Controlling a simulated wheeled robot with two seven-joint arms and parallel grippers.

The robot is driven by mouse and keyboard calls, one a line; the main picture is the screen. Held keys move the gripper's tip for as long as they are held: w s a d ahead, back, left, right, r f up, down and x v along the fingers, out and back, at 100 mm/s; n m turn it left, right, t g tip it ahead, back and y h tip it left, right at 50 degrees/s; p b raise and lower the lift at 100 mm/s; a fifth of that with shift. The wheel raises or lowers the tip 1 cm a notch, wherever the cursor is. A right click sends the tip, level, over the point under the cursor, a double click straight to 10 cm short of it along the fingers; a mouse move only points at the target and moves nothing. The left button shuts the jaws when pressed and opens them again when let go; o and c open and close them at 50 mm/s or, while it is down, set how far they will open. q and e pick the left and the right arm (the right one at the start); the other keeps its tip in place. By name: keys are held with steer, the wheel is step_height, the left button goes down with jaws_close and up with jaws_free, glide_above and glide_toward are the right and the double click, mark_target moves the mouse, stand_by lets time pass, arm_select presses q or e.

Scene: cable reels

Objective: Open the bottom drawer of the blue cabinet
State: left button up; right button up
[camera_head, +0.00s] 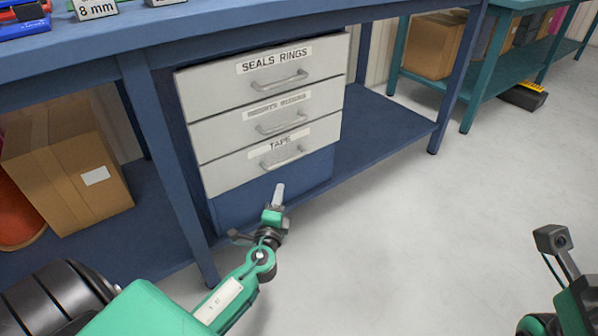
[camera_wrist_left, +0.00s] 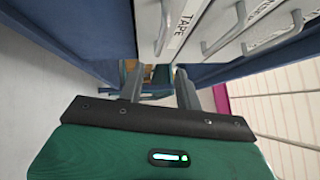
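The blue cabinet (camera_head: 290,187) is fixed under the blue workbench and has three light grey drawers, which look shut. The top one reads "SEALS RINGS"; the middle label is hard to read. The bottom drawer (camera_head: 234,171), labelled "TAPE", has a bar handle (camera_head: 282,157), which also shows in the left wrist view (camera_wrist_left: 164,28). My left gripper (camera_head: 279,192) is just below the bottom drawer's handle, apart from it. The left wrist view shows its two fingers (camera_wrist_left: 159,88) spread with nothing between them.
A cardboard box (camera_head: 68,165) stands on the lower shelf at left, close to a bench leg (camera_head: 165,150). A green bench (camera_head: 480,85) with boxes stands at the back right. The pale floor (camera_head: 420,230) in front of the cabinet is clear.

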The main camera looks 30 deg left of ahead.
mark_target(288, 160)
arm_select(q)
steer(key=b+x, duration=0.2)
steer(key=x, duration=1.1)
steer(key=shift+w+a, duration=0.15)
steer(key=shift+w, duration=0.2)
jaws_close()
